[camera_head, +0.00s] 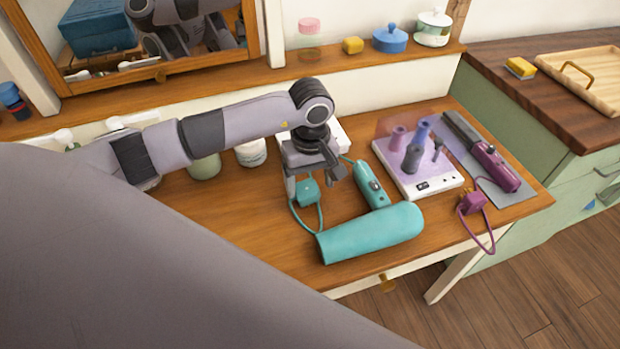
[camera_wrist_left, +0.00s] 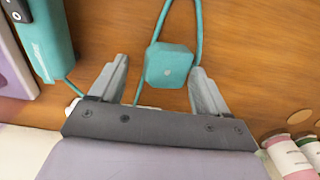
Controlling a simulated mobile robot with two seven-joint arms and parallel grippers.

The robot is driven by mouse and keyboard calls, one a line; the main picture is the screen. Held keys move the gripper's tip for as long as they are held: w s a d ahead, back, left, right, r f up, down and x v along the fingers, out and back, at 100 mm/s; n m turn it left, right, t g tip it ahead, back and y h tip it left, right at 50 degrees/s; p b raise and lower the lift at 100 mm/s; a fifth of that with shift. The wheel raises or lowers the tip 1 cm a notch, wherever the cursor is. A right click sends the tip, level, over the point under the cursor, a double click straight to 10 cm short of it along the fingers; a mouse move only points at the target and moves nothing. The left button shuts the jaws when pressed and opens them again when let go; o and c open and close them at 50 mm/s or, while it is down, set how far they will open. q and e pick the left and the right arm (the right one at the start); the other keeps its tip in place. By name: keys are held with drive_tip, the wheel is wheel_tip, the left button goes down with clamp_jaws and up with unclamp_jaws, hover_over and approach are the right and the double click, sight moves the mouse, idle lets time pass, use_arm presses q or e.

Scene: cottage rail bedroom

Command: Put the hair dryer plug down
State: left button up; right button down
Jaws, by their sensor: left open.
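The teal hair dryer (camera_head: 370,232) lies on the wooden dressing table, with its handle pointing back. Its teal plug (camera_head: 307,192), a small block on a looped teal cord, is at my left gripper (camera_head: 314,180). In the left wrist view the plug (camera_wrist_left: 170,65) sits between the two spread fingers of the left gripper (camera_wrist_left: 163,80), with a visible gap toward the left finger and little or none toward the right one. The left gripper is open. The plug appears to rest on the tabletop, but contact underneath is hidden. My right gripper is not in view.
A white box with a purple translucent top (camera_head: 420,165) holds several nozzles. A magenta styling iron (camera_head: 495,168) lies on a grey mat (camera_head: 518,190), its plug (camera_head: 472,202) and cord beside it. Jars (camera_head: 251,152) stand behind my arm. Bare tabletop (camera_head: 235,205) lies left of the plug.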

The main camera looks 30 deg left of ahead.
sight(310, 186)
use_arm(q)
drive_tip(key=shift+r+p, duration=0.4)
drive_tip(key=shift+r, duration=0.15)
wheel_tip(310, 186, up, 12)
drive_tip(key=b, duration=0.1)
drive_tip(key=shift+f+b, duration=0.15)
drive_tip(key=shift+b, duration=0.2)
